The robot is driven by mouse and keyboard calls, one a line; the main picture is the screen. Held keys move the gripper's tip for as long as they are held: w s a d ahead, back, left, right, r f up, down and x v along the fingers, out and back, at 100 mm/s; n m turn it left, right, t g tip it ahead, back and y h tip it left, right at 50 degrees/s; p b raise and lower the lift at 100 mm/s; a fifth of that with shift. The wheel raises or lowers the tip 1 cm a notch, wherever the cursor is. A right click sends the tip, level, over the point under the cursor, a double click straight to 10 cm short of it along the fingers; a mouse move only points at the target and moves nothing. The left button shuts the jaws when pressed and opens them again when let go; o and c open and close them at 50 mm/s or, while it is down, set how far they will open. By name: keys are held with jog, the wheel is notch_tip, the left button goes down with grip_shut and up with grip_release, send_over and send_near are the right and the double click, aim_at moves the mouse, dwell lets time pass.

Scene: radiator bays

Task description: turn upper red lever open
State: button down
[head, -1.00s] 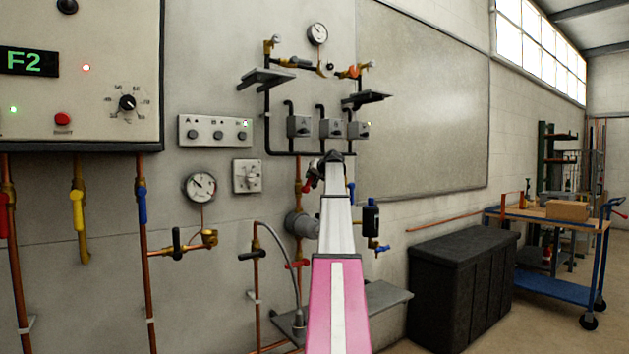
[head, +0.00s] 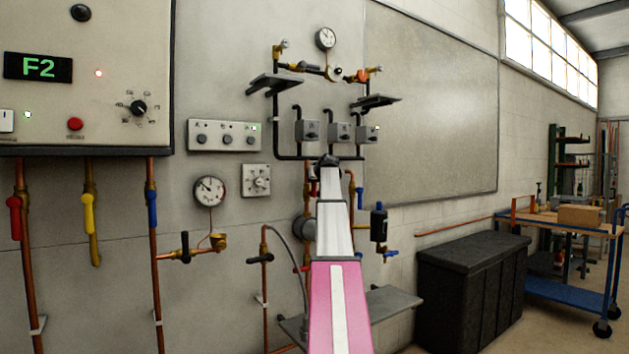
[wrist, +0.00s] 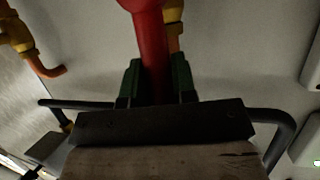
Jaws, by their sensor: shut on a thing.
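The upper red lever (wrist: 153,50) fills the top middle of the wrist view, running down between the two dark green fingers of my gripper (wrist: 157,84). My gripper is shut on the lever's handle. A brass and copper fitting (wrist: 174,14) shows just behind the lever. In the head view only a sliver of the red lever (head: 314,188) shows left of my arm; the rest of it and the fingertips are hidden behind the arm and wrist.
A lower red lever (head: 301,268) is partly hidden by my arm. A blue lever (head: 359,197) and a dark bottle-shaped part (head: 379,222) are close on the right. Grey switch boxes (head: 307,130) sit above. A grey shelf (head: 392,301) juts out below.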

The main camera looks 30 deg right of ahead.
jog(key=shift+s+a+f, duration=0.1)
jog(key=c, duration=0.9)
grip_release()
jog(key=shift+c, duration=0.2)
jog(key=v, duration=1)
jog(key=shift+s, duration=0.3)
jog(key=shift+s, duration=0.15)
